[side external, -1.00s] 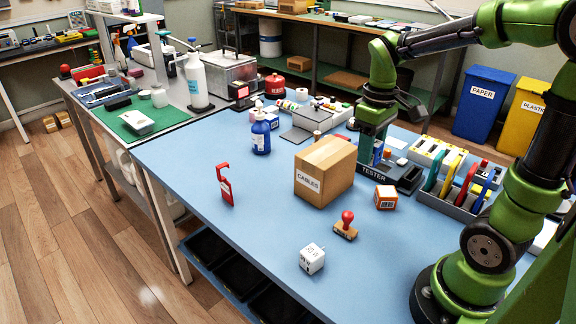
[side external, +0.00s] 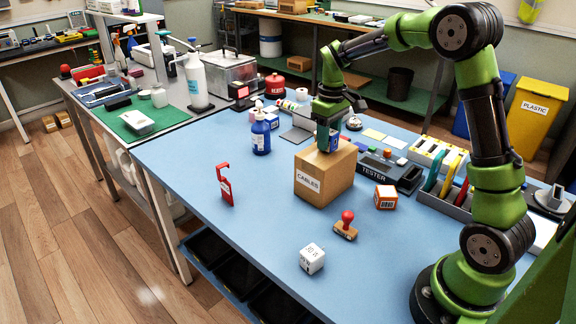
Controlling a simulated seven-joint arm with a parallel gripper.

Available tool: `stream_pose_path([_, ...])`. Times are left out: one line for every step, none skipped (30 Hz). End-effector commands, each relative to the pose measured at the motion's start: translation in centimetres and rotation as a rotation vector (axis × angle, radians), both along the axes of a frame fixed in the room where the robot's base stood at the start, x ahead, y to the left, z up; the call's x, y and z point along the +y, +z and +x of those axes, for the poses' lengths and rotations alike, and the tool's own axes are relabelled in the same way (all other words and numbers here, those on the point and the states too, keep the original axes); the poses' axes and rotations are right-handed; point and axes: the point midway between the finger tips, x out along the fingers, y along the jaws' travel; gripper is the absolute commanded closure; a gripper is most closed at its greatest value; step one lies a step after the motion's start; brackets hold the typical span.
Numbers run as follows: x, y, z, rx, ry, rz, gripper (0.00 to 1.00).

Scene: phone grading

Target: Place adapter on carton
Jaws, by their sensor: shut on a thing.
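The brown carton (side external: 318,184), labelled CABLES, stands upright in the middle of the blue table. My gripper (side external: 328,146) points down over the carton's top, toward its back edge. It is shut on a small blue and white item (side external: 335,141), mostly hidden by the fingers. I cannot tell whether this item is the adapter, or whether it touches the carton's top. A white cube (side external: 312,258) with dark print, possibly an adapter, sits at the table's front, apart from my gripper.
A red-handled stamp (side external: 346,225) and a small orange box (side external: 385,197) lie right of the carton. The black tester (side external: 372,170) is behind them. A red tag (side external: 225,185) and a blue bottle (side external: 261,132) stand to the left. The table's front left is clear.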

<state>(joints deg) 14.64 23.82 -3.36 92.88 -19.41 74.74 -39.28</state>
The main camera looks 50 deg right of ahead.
Motion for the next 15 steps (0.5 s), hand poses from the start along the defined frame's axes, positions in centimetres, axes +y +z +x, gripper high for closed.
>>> stream_pose_path([0.02, -0.25, -0.02, 0.000, -0.001, 0.001, 0.87])
stream_pose_path([0.02, -0.29, -0.01, -0.001, -0.001, 0.001, 0.87])
stream_pose_path([0.02, -0.30, 0.00, -0.001, -0.001, 0.001, 0.87])
stream_pose_path([0.02, -0.29, 0.00, -0.002, -0.001, 0.000, 0.87])
stream_pose_path([0.02, -0.28, 0.01, -0.002, -0.001, 0.000, 0.87])
stream_pose_path([0.02, -0.27, 0.00, -0.002, 0.000, 0.000, 0.87])
stream_pose_path([0.03, -0.27, 0.00, -0.001, 0.000, 0.000, 0.87])
stream_pose_path([0.03, -0.27, 0.00, -0.001, 0.000, 0.000, 0.87])
stream_pose_path([0.03, -0.31, -0.01, -0.001, 0.000, 0.000, 0.87])
stream_pose_path([0.03, -0.38, -0.01, -0.001, 0.000, 0.000, 0.87])
stream_pose_path([0.03, -0.48, -0.01, -0.001, 0.000, 0.000, 0.87])
stream_pose_path([0.03, -0.60, 0.00, -0.001, 0.000, 0.000, 0.87])
stream_pose_path([0.03, -0.64, 0.00, -0.001, 0.000, 0.000, 0.56])
stream_pose_path([0.03, -0.61, 0.01, -0.002, 0.000, 0.000, 0.52])
stream_pose_path([0.03, -0.60, 0.01, -0.002, 0.000, 0.000, 0.46])
